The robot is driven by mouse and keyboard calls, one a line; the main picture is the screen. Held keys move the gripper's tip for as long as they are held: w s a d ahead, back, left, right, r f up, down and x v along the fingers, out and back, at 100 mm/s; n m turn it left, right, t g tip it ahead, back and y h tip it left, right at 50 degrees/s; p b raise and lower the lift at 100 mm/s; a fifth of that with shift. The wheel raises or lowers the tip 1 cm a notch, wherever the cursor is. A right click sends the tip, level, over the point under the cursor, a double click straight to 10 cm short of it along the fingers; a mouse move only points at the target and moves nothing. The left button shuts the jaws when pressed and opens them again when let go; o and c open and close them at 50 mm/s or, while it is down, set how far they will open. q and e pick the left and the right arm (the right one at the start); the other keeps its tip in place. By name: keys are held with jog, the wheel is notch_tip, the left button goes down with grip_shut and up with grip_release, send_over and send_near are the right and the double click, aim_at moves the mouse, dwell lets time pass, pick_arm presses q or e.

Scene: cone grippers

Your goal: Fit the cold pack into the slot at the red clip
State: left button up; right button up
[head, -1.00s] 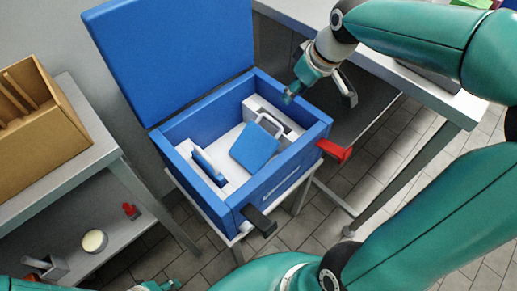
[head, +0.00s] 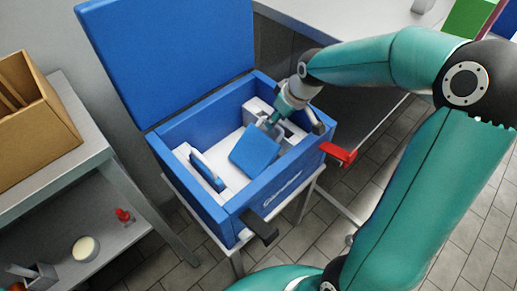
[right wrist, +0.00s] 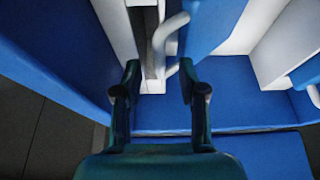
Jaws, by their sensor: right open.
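The blue cold pack (head: 254,150) lies tilted inside the open blue cool box (head: 195,207). Its white handle (right wrist: 172,32) shows in the right wrist view. The red clip (head: 338,153) sticks out from the box's right end. A white slot holder (head: 257,106) stands inside that end, partly hidden by my right arm. My right gripper (head: 271,122) points down into the box at the pack's handle end. In the right wrist view my right gripper (right wrist: 157,84) is open, with the handle just ahead, between its fingertip lines; contact cannot be told. My left gripper is not in view.
Another blue pack (head: 207,170) stands upright at the box's left end. A black clip (head: 260,229) sticks out in front. The raised lid (head: 170,55) stands behind. A shelf (head: 75,165) with a cardboard box (head: 35,115) is left; a table (head: 390,25) is behind right.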

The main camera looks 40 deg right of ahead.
jog(key=shift+x, duration=1.15)
jog(key=shift+c, duration=0.3)
grip_shut()
jog(key=shift+r, duration=0.1)
